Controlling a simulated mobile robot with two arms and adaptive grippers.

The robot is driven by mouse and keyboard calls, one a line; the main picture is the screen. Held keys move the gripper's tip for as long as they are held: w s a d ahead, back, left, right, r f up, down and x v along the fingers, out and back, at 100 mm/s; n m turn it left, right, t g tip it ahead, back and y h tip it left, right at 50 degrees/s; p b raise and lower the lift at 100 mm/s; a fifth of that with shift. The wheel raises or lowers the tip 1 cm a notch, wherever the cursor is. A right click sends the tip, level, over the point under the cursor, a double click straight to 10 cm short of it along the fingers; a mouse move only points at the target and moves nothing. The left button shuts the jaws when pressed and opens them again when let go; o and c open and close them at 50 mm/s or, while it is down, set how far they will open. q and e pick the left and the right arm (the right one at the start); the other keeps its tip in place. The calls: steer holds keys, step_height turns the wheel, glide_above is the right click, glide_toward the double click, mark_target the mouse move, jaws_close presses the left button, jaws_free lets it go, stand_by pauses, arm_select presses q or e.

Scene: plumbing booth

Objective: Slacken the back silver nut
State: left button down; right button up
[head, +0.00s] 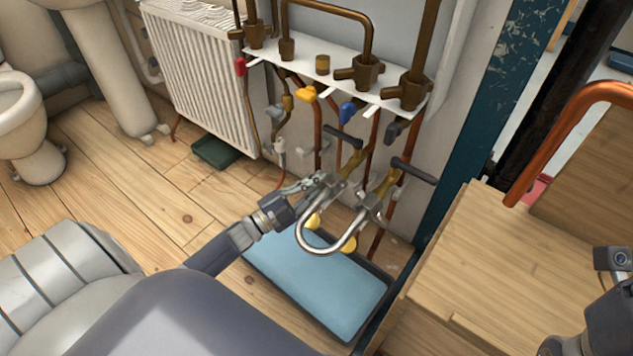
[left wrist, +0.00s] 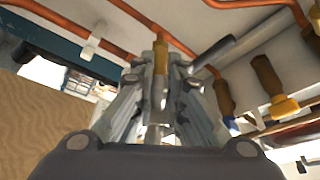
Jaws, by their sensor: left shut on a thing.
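A U-shaped silver pipe (head: 322,250) hangs below two brass valves with dark lever handles. The front silver nut (head: 372,210) sits on its right end and is free of any gripper. My left gripper (head: 322,184) is at the other, back end and is shut around the back silver nut, whose surface it mostly hides. In the left wrist view, the fingers of the left gripper (left wrist: 158,105) stand either side of the silver fitting, with the brass valve body (left wrist: 161,60) beyond. Part of my right arm shows at the right edge; its fingers are out of frame.
A blue tray (head: 318,285) lies on the floor under the pipe. A white shelf (head: 335,75) carries brown pipes and coloured valves above. A radiator (head: 200,75) stands behind left. A wooden box (head: 490,270) is close on the right. Dark levers (head: 413,171) stick out near the gripper.

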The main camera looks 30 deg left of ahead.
arm_select(q)
steer(key=shift+f, duration=0.15)
stand_by(0.3)
steer(key=c, duration=1.6)
jaws_free()
steer(key=shift+c, duration=0.2)
